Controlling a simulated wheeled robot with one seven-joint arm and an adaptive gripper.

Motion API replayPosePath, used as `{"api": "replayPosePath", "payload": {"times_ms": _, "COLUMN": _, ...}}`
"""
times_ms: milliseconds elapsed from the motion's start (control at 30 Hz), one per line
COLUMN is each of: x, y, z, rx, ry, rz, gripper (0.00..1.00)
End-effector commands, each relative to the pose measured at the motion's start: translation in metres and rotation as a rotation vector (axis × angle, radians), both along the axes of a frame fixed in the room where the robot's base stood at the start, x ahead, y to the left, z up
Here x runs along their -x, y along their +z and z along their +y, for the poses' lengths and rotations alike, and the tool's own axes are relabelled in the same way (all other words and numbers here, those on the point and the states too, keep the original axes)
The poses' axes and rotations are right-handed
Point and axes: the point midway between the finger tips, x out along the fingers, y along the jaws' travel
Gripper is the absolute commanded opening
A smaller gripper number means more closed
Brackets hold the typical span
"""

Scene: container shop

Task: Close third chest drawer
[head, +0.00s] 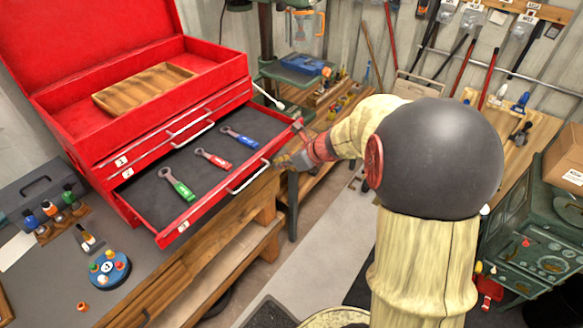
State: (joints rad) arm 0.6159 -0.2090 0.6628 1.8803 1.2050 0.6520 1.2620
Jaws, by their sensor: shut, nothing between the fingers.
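The red tool chest (75,110) stands on the workbench at the left of the head view with its lid raised. Its third drawer (208,204) is pulled well out, and its dark liner shows. A green wrench (177,184), a red wrench (213,158) and a blue wrench (239,137) lie in it. The drawer's silver handle (248,178) is on the front face. The drawers marked 1 and 2 look shut. My gripper (284,160) is shut and empty, close to the right end of the drawer front. I cannot tell whether it touches the drawer.
A wooden tray (144,87) sits in the chest's top. A round blue holder (108,270) and several small bottles stand on the bench (150,280) at left. A green stove (535,240) stands at right. Floor (335,225) shows between bench and my arm.

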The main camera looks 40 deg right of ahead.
Motion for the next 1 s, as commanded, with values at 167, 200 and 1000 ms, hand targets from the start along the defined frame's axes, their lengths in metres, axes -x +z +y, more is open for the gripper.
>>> {"api": "replayPosePath", "payload": {"times_ms": 167, "x": -0.015, "y": 0.000, "z": 0.006, "rx": -0.001, "ry": 0.003, "rz": 0.001, "gripper": 0.00}}
{"api": "replayPosePath", "payload": {"times_ms": 200, "x": -0.017, "y": 0.000, "z": 0.006, "rx": -0.002, "ry": 0.002, "rz": 0.002, "gripper": 0.00}}
{"api": "replayPosePath", "payload": {"times_ms": 1000, "x": -0.058, "y": 0.001, "z": 0.021, "rx": -0.001, "ry": 0.006, "rz": 0.002, "gripper": 0.00}}
